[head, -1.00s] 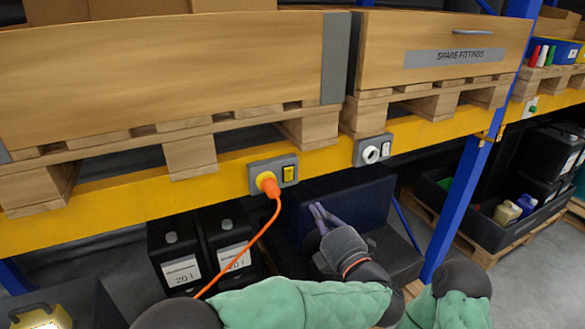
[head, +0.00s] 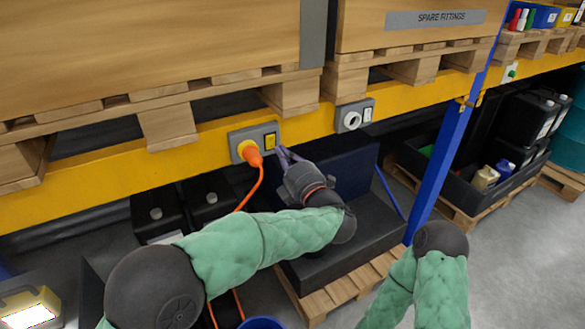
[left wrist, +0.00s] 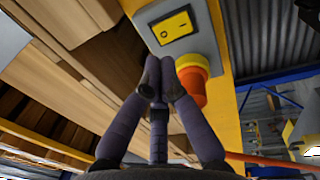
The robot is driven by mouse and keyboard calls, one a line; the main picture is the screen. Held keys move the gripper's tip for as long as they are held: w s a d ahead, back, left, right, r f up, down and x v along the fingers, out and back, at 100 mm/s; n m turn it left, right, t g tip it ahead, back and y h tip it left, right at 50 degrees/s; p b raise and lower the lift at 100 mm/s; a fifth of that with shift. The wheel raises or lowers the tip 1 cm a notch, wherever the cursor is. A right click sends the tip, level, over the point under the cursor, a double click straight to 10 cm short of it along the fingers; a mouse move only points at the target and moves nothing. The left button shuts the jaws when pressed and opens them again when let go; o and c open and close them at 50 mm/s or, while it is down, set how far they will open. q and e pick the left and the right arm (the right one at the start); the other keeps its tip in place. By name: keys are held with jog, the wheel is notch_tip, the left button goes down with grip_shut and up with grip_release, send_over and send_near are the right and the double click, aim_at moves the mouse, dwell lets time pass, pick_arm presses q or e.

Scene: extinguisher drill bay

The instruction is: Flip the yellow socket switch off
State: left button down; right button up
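The yellow socket switch (head: 270,141) is on a grey socket plate (head: 236,143) on the yellow rack beam. An orange plug (head: 252,154) sits in the socket left of it. My right gripper is out of view.
A second socket plate (head: 368,114) with a white socket and white switch is further right on the beam (head: 210,150). Wooden pallets and crates sit above. An orange cable (head: 254,190) hangs from the plug. A blue upright (head: 440,160) stands to the right.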

aim_at(270, 137)
pick_arm(q)
jog(key=shift+x, duration=2.35)
jog(key=shift+b, duration=0.3)
jog(key=shift+w+a, duration=0.15)
jog(key=shift+w, duration=0.1)
